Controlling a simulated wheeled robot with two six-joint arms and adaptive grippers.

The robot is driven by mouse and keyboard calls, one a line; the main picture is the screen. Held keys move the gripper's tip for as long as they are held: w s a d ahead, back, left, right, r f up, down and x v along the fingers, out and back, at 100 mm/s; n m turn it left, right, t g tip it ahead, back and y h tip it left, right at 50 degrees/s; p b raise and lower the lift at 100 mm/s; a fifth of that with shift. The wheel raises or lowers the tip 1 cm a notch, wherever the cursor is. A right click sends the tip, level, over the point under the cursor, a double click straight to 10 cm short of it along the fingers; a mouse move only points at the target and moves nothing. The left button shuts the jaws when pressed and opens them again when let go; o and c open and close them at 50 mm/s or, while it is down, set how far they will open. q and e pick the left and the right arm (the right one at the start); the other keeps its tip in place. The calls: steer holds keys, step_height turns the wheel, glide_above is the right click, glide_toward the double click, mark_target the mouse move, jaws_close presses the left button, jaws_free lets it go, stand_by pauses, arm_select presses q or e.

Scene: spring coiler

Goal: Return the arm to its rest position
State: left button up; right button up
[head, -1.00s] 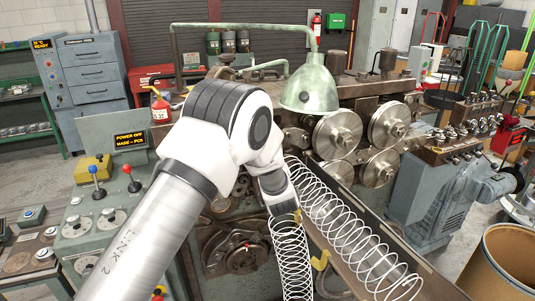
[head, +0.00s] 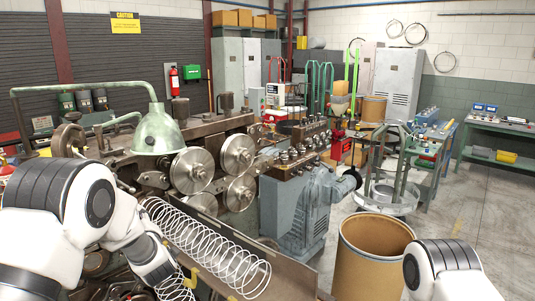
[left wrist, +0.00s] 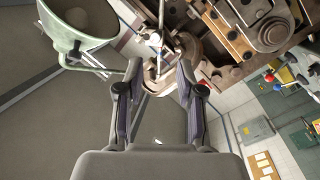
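My left arm (head: 90,205) comes in at the left of the head view, bent, its dark lower end by the springs; its fingers cannot be made out there. In the left wrist view my left gripper (left wrist: 155,85) has its two fingers apart, with nothing between them. The green lamp shade (left wrist: 78,18) and machine parts (left wrist: 240,25) lie beyond the fingertips. My right arm (head: 445,270) shows only as a white and black joint at the lower right of the head view; its gripper is out of view.
A long wire spring (head: 215,245) lies in the trough beside the arm; another spring (head: 175,285) is partly hidden by it. The green lamp (head: 158,132) and steel rollers (head: 193,170) stand behind. A brown drum (head: 370,255) stands near my right arm.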

arm_select(q)
steer(key=s+d+f+m+g+h+b, duration=0.15)
steer(key=s+f, duration=0.45)
steer(key=f, duration=0.6)
steer(key=s+f+m+g+h+b, duration=0.25)
steer(key=s+f, duration=0.25)
steer(key=f, duration=0.7)
steer(key=s+f+m+g+h+b, duration=0.1)
steer(key=s+f+m+b, duration=0.15)
steer(key=s+f, duration=0.65)
steer(key=s+d+f+m+g+h+b, duration=0.2)
steer(key=s+d+f+g, duration=0.15)
steer(key=s+f, duration=0.7)
steer(key=s+d+f+m+g+h, duration=0.1)
steer(key=s+d+m+g+h, duration=0.1)
steer(key=s, duration=0.6)
steer(key=s+d+f+m+g+h, duration=0.1)
steer(key=s+d+m+g, duration=0.2)
steer(key=s, duration=0.6)
steer(key=shift+m+g+h, duration=0.4)
steer(key=shift+m+g, duration=0.15)
steer(key=shift+g, duration=0.1)
steer(key=shift+w, duration=0.1)
